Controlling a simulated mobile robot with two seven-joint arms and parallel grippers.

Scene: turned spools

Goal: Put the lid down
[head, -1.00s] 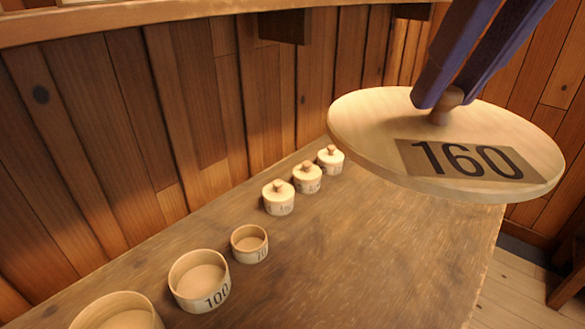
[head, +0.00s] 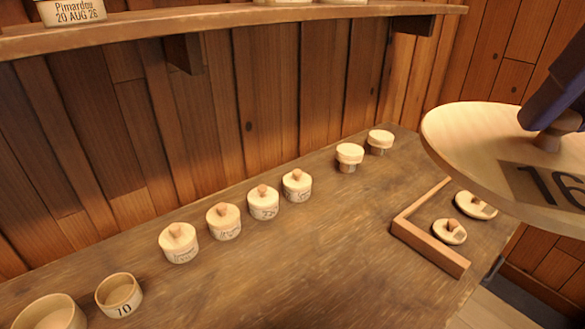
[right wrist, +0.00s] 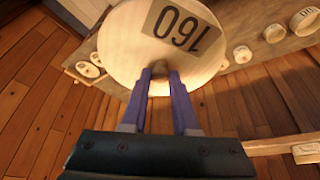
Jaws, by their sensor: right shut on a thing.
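A large round pale wooden lid (head: 470,150) marked 160 is at the right of the head view, cut off by the picture edge. My right gripper (head: 553,128) is shut on its small knob and holds the lid up above the workbench (head: 320,255). In the right wrist view the same lid (right wrist: 125,55) shows with my right gripper's two purple fingers (right wrist: 160,75) closed on its knob. In the head view, an L-shaped wooden strip (head: 428,246) lies on the bench, with two smaller lids (head: 449,231) (head: 476,206) inside its corner. My left gripper is not in view.
Several lidded pots (head: 179,243) stand in a row along the wall. Two open pots (head: 119,296) (head: 50,312) stand at the lower left. Two thick-topped turned pieces (head: 349,157) (head: 380,142) stand farther back. A shelf (head: 250,15) runs above. The middle of the bench is clear.

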